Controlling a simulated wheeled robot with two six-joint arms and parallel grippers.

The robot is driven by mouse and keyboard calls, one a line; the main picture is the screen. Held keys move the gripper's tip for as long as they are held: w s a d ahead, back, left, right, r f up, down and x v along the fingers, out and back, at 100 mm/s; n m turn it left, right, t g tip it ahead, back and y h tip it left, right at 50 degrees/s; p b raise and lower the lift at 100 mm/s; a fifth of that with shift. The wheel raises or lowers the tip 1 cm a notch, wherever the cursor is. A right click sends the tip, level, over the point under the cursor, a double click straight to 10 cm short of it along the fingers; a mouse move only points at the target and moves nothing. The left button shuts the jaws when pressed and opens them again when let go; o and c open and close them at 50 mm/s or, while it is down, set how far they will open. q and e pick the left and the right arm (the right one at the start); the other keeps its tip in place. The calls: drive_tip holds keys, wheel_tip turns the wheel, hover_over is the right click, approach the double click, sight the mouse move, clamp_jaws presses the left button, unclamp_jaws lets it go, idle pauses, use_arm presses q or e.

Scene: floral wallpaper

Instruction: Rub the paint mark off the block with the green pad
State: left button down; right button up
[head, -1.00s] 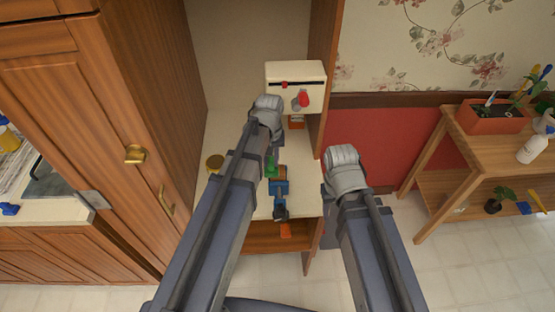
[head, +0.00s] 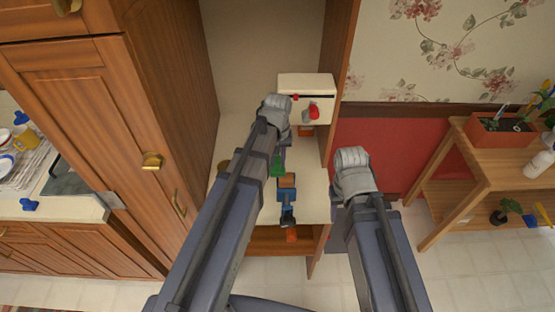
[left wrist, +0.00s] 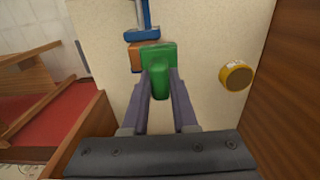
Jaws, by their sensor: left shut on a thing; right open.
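My left gripper (left wrist: 160,90) is shut on the green pad (left wrist: 158,70), which also shows in the head view (head: 277,166). The block (left wrist: 135,57), orange-brown, sits at the blue clamp (left wrist: 142,34) on the pale counter; in the head view the block (head: 287,182) is just in front of the pad. The pad overlaps the block's edge in the left wrist view; I cannot tell whether they touch. No paint mark can be made out. My right gripper (head: 338,192) is off the counter's right side, mostly hidden by its own arm, and holds nothing visible.
A yellow round tin (left wrist: 236,75) stands on the counter beside the pad. A white box with a red knob (head: 306,95) is at the back. Wooden cabinet walls bound the counter on both sides. A plant bench (head: 487,165) stands far right.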

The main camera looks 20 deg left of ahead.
use_arm(q)
drive_tip(key=shift+r+p, duration=0.45)
drive_tip(key=shift+r, duration=0.4)
use_arm(e)
drive_tip(key=shift+r, duration=0.85)
use_arm(q)
wheel_tip(320, 180, up, 3)
drive_tip(key=p, duration=0.3)
drive_tip(key=shift+r, duration=0.1)
use_arm(e)
wheel_tip(320, 180, up, 3)
